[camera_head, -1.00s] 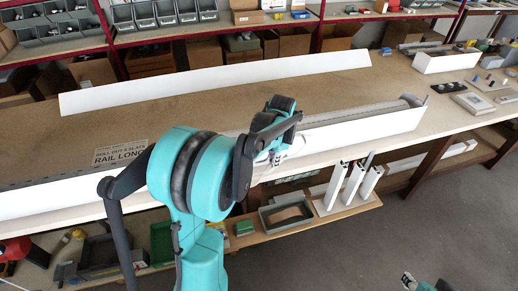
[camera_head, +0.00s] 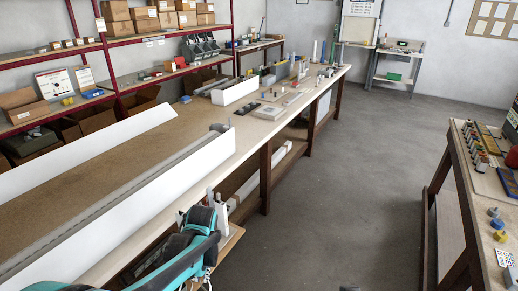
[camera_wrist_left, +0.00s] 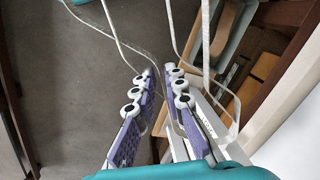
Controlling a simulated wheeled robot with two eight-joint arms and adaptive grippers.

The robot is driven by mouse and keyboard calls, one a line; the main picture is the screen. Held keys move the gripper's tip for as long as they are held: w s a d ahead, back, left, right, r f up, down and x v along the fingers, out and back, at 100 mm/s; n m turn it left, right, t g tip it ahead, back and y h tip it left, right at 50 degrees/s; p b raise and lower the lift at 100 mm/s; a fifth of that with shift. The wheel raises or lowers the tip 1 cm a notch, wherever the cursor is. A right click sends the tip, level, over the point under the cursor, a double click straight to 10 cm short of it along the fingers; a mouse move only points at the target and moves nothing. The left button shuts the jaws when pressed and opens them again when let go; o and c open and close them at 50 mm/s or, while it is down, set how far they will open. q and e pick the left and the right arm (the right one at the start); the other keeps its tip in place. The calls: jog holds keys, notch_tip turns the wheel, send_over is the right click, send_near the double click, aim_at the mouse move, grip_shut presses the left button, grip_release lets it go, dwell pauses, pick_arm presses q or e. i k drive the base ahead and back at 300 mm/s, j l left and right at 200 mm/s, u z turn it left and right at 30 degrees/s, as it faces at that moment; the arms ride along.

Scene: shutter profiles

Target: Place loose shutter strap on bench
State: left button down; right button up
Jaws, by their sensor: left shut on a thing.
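My left gripper (camera_head: 202,218) is low in the head view, at the front edge of the long wooden bench (camera_head: 88,212). Its purple-padded fingers show in the left wrist view (camera_wrist_left: 161,76), close together. They are shut on a thin white strap, whose looping lengths (camera_wrist_left: 206,40) run up and around the fingers in the wrist view. The exact grip point between the pads is hard to see. In the head view the strap is mostly hidden or too small to tell. My right gripper is not in view.
A long white profile (camera_head: 120,200) lies along the bench's front, another white profile (camera_head: 90,150) behind it. White upright pieces (camera_head: 222,212) stand on a low shelf beside the left gripper. A second bench (camera_head: 455,180) stands right, across open floor (camera_head: 345,170).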

aim_at(247, 134)
jog(key=i+l, duration=0.15)
jog(key=i, duration=0.7)
jog(key=i+l+z, duration=0.1)
jog(key=i, duration=0.7)
jog(key=i+l, duration=0.2)
jog(key=i, duration=0.65)
